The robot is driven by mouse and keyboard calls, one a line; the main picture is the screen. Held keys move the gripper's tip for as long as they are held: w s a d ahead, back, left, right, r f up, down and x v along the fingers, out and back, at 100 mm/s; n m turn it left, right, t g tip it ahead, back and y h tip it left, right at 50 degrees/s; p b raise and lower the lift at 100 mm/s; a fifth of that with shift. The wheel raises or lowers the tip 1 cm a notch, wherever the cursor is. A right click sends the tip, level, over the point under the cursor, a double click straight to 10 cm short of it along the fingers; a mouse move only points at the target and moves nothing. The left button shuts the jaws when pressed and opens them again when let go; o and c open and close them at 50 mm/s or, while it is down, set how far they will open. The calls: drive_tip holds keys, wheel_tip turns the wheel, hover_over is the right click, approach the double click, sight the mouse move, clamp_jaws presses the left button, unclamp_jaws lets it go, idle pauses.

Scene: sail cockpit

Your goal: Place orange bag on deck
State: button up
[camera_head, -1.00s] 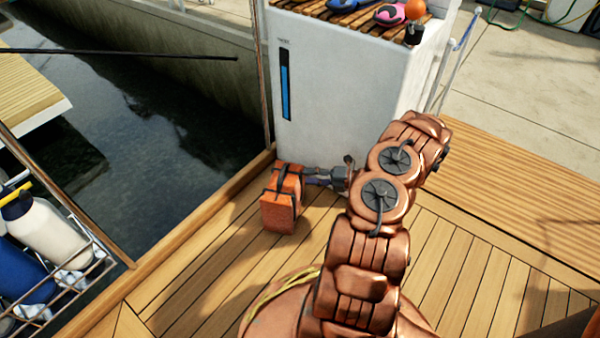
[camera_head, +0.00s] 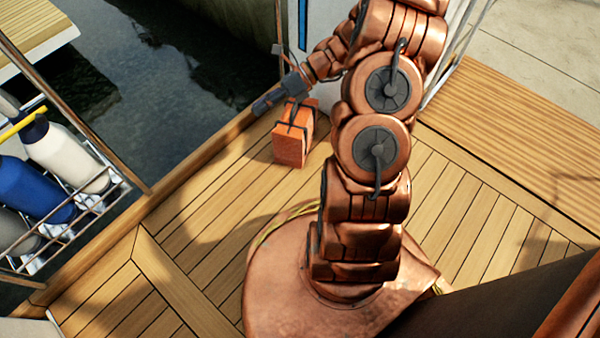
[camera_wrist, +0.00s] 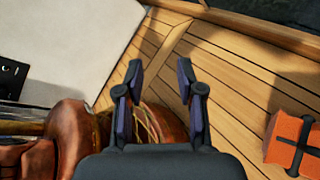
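The orange bag (camera_head: 291,143) with dark straps rests on the wooden deck (camera_head: 221,184), close to the white cabinet. It also shows at the lower right of the wrist view (camera_wrist: 293,142), partly cut off by the frame edge. My gripper (camera_head: 258,108) is above and to the left of the bag in the head view, apart from it, over the wooden edge rail. In the wrist view my gripper (camera_wrist: 162,82) has its two fingers spread with nothing between them; the deck shows through the gap.
A rack (camera_head: 104,188) with white and blue cylinders is at the left, beyond the wooden edge rail (camera_head: 190,163). Dark water (camera_head: 150,85) lies past the rail. A thin post stands by the cabinet. Bare deck is free left of the bag.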

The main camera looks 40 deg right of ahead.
drive_tip(key=s+a+r+n+g+h, duration=0.55)
drive_tip(key=s+a+r+n, duration=0.25)
drive_tip(key=s+a+n, duration=0.45)
drive_tip(key=s+d+r+n+h, duration=0.2)
drive_tip(key=s+n+h, duration=0.2)
drive_tip(key=s+n, duration=0.3)
drive_tip(key=s+d+r+n+h, duration=0.1)
drive_tip(key=s+d+n+h, duration=0.1)
drive_tip(key=s+n, duration=0.6)
drive_tip(key=shift+d+r+n+h, duration=0.15)
drive_tip(key=shift+r+n+h, duration=0.2)
drive_tip(key=shift+n+h, duration=0.35)
drive_tip(key=shift+r, duration=0.1)
